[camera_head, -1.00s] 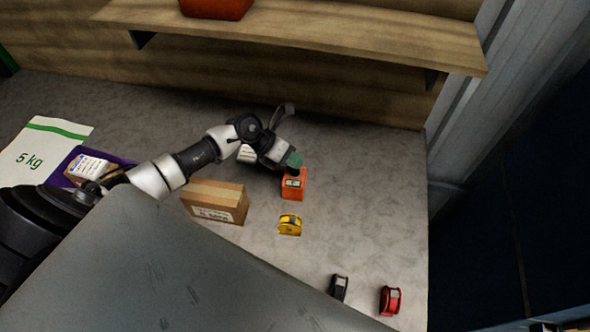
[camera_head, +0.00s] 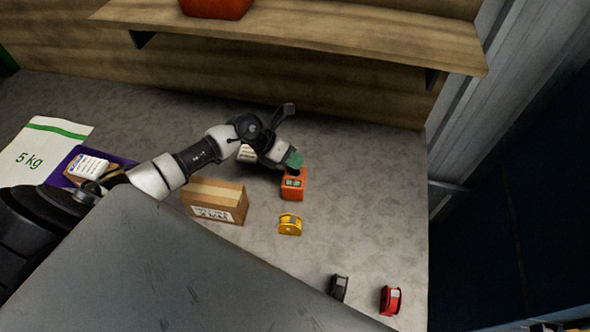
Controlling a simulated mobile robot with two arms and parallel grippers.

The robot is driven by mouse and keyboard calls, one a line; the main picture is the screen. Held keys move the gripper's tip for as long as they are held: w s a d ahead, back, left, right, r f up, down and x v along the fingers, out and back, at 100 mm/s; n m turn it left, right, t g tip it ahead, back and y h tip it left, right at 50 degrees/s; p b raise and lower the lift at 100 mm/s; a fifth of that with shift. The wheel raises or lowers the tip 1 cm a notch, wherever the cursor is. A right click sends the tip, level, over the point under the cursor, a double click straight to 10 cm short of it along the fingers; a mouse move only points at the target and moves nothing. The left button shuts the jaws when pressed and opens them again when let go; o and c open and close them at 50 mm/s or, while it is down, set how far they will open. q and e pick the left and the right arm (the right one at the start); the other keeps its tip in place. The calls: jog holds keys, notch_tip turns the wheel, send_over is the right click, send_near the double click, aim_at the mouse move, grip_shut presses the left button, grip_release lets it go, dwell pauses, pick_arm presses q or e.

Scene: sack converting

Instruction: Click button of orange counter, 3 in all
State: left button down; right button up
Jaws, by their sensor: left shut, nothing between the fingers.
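The orange counter (camera_head: 293,187) stands on the grey worktop, right of the cardboard box. A small pale display shows on it. My left gripper (camera_head: 293,162) is shut and empty. Its green-tipped end is right at the upper edge of the counter and overlaps its top in the picture. The button is hidden behind the fingertips, and I cannot tell whether they touch it. My right gripper is not in view.
A cardboard box (camera_head: 216,201) stands left of the counter, under my arm. A yellow tape-like item (camera_head: 290,224), a black one (camera_head: 339,288) and a red one (camera_head: 390,300) lie nearer. A shelf (camera_head: 300,32) runs above the back. A purple tray (camera_head: 66,180) and 5 kg sack (camera_head: 40,150) are left.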

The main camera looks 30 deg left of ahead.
pick_arm(q)
jog(key=shift+f, duration=0.35)
jog(key=shift+f+b, duration=0.55)
jog(key=shift+b, duration=0.15)
dwell(0.4)
jog(key=shift+r, duration=0.15)
jog(key=shift+r+p, duration=0.8)
notch_tip(320, 180, up, 5)
jog(key=p, duration=0.4)
jog(key=shift+r, duration=0.1)
dwell(2.4)
